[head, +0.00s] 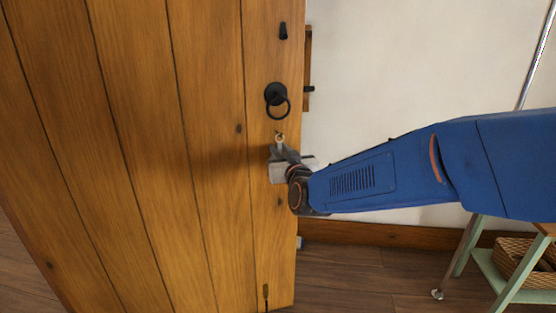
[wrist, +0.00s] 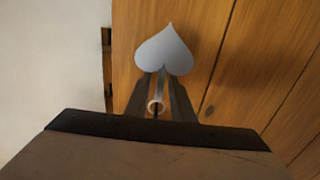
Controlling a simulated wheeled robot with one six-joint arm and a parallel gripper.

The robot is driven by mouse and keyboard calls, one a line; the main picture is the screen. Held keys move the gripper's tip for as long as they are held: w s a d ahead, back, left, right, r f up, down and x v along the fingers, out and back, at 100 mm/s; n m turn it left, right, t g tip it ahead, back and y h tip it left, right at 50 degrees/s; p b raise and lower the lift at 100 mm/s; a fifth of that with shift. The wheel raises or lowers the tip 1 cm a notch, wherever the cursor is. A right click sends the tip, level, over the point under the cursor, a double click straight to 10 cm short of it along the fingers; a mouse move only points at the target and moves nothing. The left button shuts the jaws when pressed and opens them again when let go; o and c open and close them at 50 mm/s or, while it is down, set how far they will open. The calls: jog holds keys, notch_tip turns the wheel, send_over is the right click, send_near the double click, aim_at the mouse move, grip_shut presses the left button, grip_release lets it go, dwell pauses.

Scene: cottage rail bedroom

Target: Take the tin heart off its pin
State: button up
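The tin heart (wrist: 163,50) shows in the wrist view as a flat pale grey shape against the door, with its point toward the top of the picture. In the head view a small pale loop (head: 280,137) shows just above my gripper (head: 280,152). In the wrist view my gripper (wrist: 160,90) has two dark fingers a little apart, on either side of the ring. I see a gap and no clear grip. The pin is not clear.
The plank door (head: 210,160) fills the left of the head view. A black ring handle (head: 276,98) is just above my gripper. A pale wall (head: 400,60) is at right. A green stand (head: 468,245) with a wicker basket (head: 515,258) is at lower right.

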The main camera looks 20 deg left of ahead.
grip_shut()
jog(key=shift+r, duration=0.25)
jog(key=shift+r, duration=0.95)
jog(key=shift+v, duration=1.65)
jog(key=shift+s+d, duration=0.15)
